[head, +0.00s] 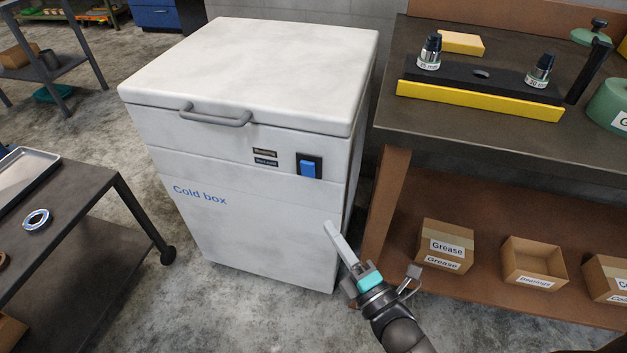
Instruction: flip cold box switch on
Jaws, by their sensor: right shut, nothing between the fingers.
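The white cold box (250,50) stands upright on the floor, its lid closed and its grey handle (215,119) at the front. The blue rocker switch (308,169) sits in a black frame at the upper right of its front face. Whether it is on or off I cannot tell. My right gripper (332,228) is shut and empty, its fingers pointing up and left, below and to the right of the switch and apart from it in the picture. My left gripper is out of view.
A workbench (590,148) with sockets on a black and yellow holder (480,100) stands close on the right. Its lower shelf (490,300) carries cardboard boxes (445,245). A dark cart (80,215) with a metal ring stands at the left. Bare floor lies between.

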